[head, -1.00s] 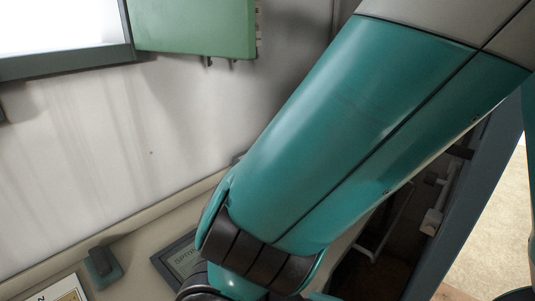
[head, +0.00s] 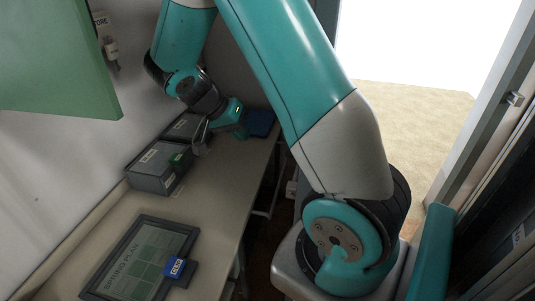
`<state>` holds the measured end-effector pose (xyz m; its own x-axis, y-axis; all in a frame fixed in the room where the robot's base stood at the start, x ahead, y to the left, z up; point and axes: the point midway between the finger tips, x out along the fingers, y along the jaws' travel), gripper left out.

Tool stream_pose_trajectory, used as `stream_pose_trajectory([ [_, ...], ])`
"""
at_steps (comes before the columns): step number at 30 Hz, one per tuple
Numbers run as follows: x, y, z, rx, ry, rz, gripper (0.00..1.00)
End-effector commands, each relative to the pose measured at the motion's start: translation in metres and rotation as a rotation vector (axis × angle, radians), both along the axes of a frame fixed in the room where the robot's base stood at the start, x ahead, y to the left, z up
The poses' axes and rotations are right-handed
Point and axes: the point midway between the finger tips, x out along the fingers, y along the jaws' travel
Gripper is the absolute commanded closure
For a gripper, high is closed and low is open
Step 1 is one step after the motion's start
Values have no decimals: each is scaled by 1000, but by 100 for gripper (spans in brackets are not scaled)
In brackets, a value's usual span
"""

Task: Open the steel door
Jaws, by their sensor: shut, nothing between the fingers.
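A doorway at the right of the head view stands open onto bright sandy ground. A tall grey metal panel (head: 487,125) with a small latch-like fitting (head: 514,98) borders it on the right. I cannot tell whether this is the steel door or its frame. My gripper (head: 200,143) is at the upper left, over the bench and beside the grey boxes, far from that panel. It is shut with nothing in it. My arm crosses the middle and covers part of the doorway's left side.
A green panel (head: 58,60) juts out at the upper left. Dark shelving (head: 505,215) stands at the right.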

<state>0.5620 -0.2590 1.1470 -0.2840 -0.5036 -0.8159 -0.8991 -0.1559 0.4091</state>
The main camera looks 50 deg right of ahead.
Motion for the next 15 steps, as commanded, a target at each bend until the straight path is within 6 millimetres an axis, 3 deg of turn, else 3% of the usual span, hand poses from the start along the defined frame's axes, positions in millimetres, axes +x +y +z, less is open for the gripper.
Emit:
stream_pose_trajectory([
  [15, -33, -47, -75, 5, 7, -1, 100],
])
